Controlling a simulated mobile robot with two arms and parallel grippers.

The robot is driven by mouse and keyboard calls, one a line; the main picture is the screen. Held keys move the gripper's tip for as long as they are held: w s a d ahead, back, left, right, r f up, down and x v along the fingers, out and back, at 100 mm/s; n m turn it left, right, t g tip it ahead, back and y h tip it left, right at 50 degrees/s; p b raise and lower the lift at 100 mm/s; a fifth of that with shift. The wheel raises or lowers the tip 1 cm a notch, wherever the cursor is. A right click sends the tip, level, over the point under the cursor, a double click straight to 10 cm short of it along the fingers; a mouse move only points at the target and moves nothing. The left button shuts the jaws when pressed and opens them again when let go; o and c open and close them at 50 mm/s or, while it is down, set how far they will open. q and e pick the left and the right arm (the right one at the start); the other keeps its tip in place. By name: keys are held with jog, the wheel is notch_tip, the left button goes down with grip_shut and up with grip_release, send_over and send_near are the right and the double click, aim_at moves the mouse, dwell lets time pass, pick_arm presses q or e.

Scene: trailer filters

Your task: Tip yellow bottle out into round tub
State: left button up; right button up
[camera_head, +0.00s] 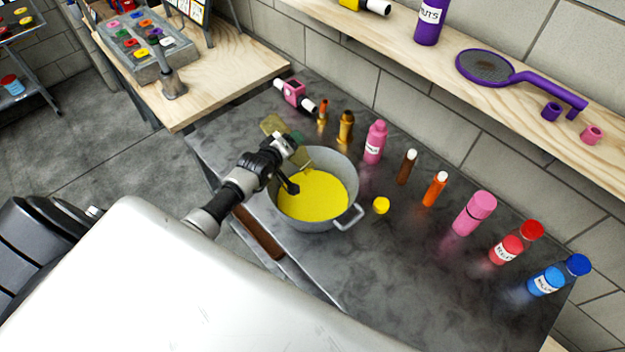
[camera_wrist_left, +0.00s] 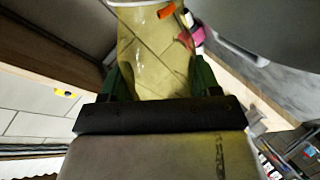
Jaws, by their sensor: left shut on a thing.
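The round tub (camera_head: 347,165) is a grey metal pot with side handles on the dark counter, with a yellow layer spread across its bottom. My left gripper (camera_head: 297,141) is at the tub's far left rim, shut on the see-through yellowish bottle (camera_head: 272,124). The bottle is tilted over, with one end out past the rim and the other over the tub. In the left wrist view the bottle (camera_wrist_left: 155,60) sits between green fingers and looks clear, with no visible filling. Its mouth is hard to make out. My right gripper is not in view.
A yellow cap (camera_head: 381,205) lies right of the tub. Several bottles stand along the wall, including a pink one (camera_head: 375,142), an orange one (camera_head: 434,190) and a red one (camera_head: 513,243). A purple strainer (camera_head: 487,67) lies on the shelf. The front right counter is clear.

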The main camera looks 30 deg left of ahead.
pick_arm(q)
jog(key=shift+s+d+r+m+t+y, duration=0.2)
jog(key=shift+d+r+m+t+y, duration=0.1)
jog(key=shift+d+r+m+y, duration=0.4)
dwell(1.2)
dwell(0.9)
jog(key=shift+w+a+f+n+h, duration=0.2)
jog(key=shift+a+f+n+h, duration=0.35)
jog(key=shift+a, duration=0.2)
jog(key=shift+w+a+f+n+g+h, duration=0.1)
jog(key=shift+a+f+n+g+h, duration=0.15)
jog(key=shift+f+n+g, duration=0.15)
jog(key=shift+f, duration=0.1)
